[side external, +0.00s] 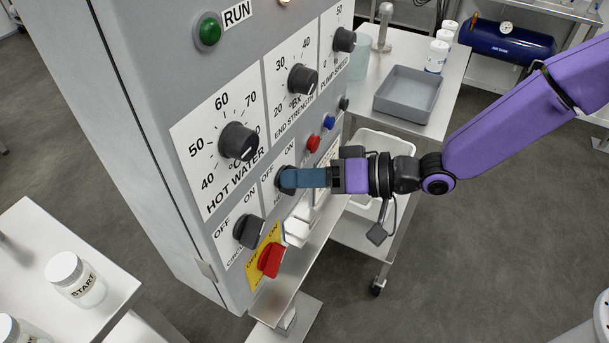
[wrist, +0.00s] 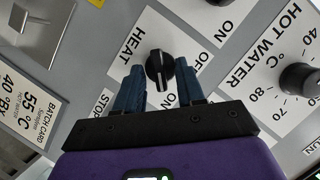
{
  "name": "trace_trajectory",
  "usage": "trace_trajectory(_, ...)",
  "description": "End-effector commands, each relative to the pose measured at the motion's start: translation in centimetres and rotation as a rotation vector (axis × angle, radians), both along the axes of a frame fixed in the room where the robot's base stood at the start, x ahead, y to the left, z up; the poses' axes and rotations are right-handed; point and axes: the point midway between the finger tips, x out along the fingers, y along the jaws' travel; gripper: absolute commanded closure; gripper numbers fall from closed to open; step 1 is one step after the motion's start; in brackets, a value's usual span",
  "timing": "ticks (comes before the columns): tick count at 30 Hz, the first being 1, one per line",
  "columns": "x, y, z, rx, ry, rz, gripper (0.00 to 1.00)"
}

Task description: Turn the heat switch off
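The heat switch (wrist: 160,71) is a black rotary knob on a white panel marked HEAT in the wrist view. An OFF label lies to its right there.
The hot water dial (side external: 238,141) is above left of my gripper. A black circulation switch (side external: 249,231) and a red switch on yellow (side external: 271,260) are below. Small red (side external: 313,144) and blue (side external: 328,122) buttons are close above right.

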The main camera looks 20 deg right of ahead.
Motion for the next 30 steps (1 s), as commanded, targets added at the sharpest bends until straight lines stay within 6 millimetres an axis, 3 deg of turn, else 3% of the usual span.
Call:
trace_trajectory(2, -0.01, 0.00, 0.02, 0.000, 0.000, 0.000, 0.62)
trace_trajectory(3, -0.01, 0.00, 0.02, 0.000, 0.000, 0.000, 0.68)
trace_trajectory(6, -0.02, -0.01, 0.02, 0.001, 0.000, 0.001, 1.00)
trace_trajectory(20, -0.05, 0.14, 0.22, -0.020, -0.026, 0.001, 1.00)
trace_trajectory(30, -0.15, 0.35, 0.47, -0.171, -0.181, 0.000, 1.00)
